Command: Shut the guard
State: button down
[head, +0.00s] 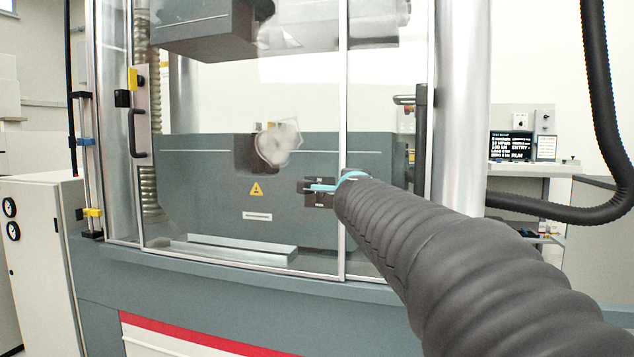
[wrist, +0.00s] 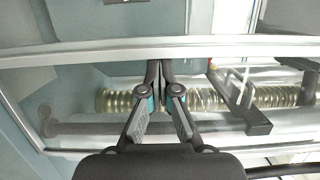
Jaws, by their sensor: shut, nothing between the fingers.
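The guard is a set of clear panels in silver frames across the front of the testing machine; its left panel (head: 215,215) has a dark handle (head: 138,133) at its left edge. A silver upright (head: 342,120) divides this panel from a narrower clear section, with another dark handle (head: 421,140) at far right. I cannot tell whether the panels meet. My gripper (wrist: 160,66) is shut and empty, its tips close to a silver frame rail (wrist: 90,56) in the wrist view; contact is unclear. A dark handle (wrist: 238,98) shows to its right. In the head view my arm mostly hides the gripper.
Behind the panels are the grey crosshead (head: 210,35) and lower block (head: 205,170). A grey cabinet (head: 35,250) with gauges stands left. A thick black hose (head: 600,100) hangs at right, near a bench with a display (head: 510,146).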

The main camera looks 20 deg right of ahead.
jog(key=shift+a, duration=0.15)
jog(key=s, duration=1.2)
jog(key=s+a+f+n+g+y, duration=0.2)
jog(key=a+f+n+y, duration=0.3)
jog(key=a+f+n, duration=0.3)
jog(key=s+a+f+n+g+y, duration=0.2)
jog(key=a+f+n+y, duration=0.3)
jog(key=f, duration=0.4)
jog(key=s+a+f+n+g+h, duration=0.2)
jog(key=s+f+n+g, duration=0.5)
jog(key=s+f, duration=1)
jog(key=shift+s+a+n+h+p, duration=0.25)
jog(key=shift+s+n+h+p, duration=0.3)
jog(key=shift+n, duration=0.65)
jog(key=shift+w, duration=0.15)
